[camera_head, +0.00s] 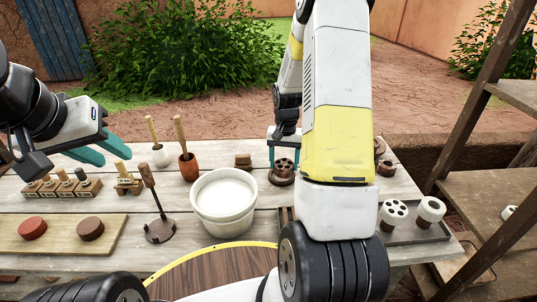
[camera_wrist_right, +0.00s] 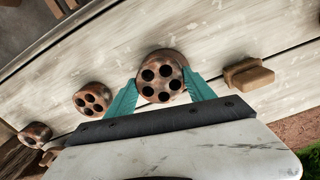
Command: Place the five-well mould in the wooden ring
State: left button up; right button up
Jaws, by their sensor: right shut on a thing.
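The five-well mould (camera_wrist_right: 156,83) is a round brown block with dark holes. My right gripper (camera_wrist_right: 161,92) is shut on it, with a teal finger on each side. In the head view, the mould (camera_head: 284,165) and right gripper (camera_head: 284,151) are at the table's back middle, partly beside my arm. The wooden ring (camera_head: 281,181) shows as a brown rim just under the mould; its edge also shows behind the mould in the wrist view (camera_wrist_right: 170,54). I cannot tell whether the mould is seated or just above it. My left gripper (camera_head: 101,151) is open and empty at the left.
Other brown moulds (camera_wrist_right: 93,98) stand in a row near the right gripper. A brown block (camera_wrist_right: 248,75) lies on its other side. White moulds (camera_head: 393,214) sit at right.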

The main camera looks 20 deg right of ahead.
aim_at(282, 161)
jog(key=shift+w, duration=0.85)
jog(key=shift+f, duration=1.8)
jog(key=shift+f, duration=0.15)
jog(key=o, duration=1.6)
